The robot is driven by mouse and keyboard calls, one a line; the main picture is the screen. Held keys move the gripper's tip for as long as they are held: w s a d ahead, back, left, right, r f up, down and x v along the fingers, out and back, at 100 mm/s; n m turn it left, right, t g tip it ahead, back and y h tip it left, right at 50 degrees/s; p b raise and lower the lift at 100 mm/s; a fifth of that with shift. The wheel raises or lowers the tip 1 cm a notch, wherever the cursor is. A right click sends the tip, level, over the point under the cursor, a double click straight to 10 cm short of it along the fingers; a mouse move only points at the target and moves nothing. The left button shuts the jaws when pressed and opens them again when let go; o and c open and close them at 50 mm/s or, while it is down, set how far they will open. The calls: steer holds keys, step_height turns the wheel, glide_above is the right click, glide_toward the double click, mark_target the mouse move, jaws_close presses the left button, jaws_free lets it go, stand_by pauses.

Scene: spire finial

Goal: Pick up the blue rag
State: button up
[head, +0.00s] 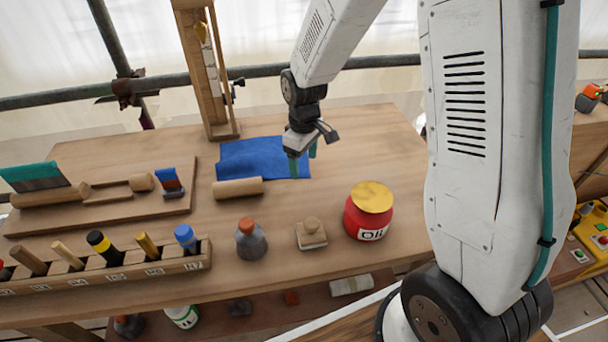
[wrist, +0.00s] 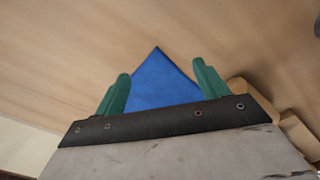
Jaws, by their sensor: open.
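The blue rag (head: 245,158) lies flat on the wooden table, towards its back, in the head view. In the wrist view a pointed corner of the rag (wrist: 160,82) shows between the fingers. My gripper (head: 303,165) is at the right end of the rag, pointing down, with its green fingers apart. In the wrist view my gripper (wrist: 160,90) is open, one finger on each side of the rag's corner, with nothing held. I cannot tell whether the fingertips touch the rag or table. The gripper hides part of the rag's right edge.
A wooden roller (head: 238,187) lies at the rag's front edge. A wooden upright frame (head: 215,90) stands behind it. The table's back right is clear.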

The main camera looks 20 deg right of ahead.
steer(key=shift+f, duration=1.35)
steer(key=shift+c, duration=0.3)
steer(key=shift+s, duration=0.1)
jaws_close()
step_height(320, 180, up, 12)
step_height(320, 180, up, 18)
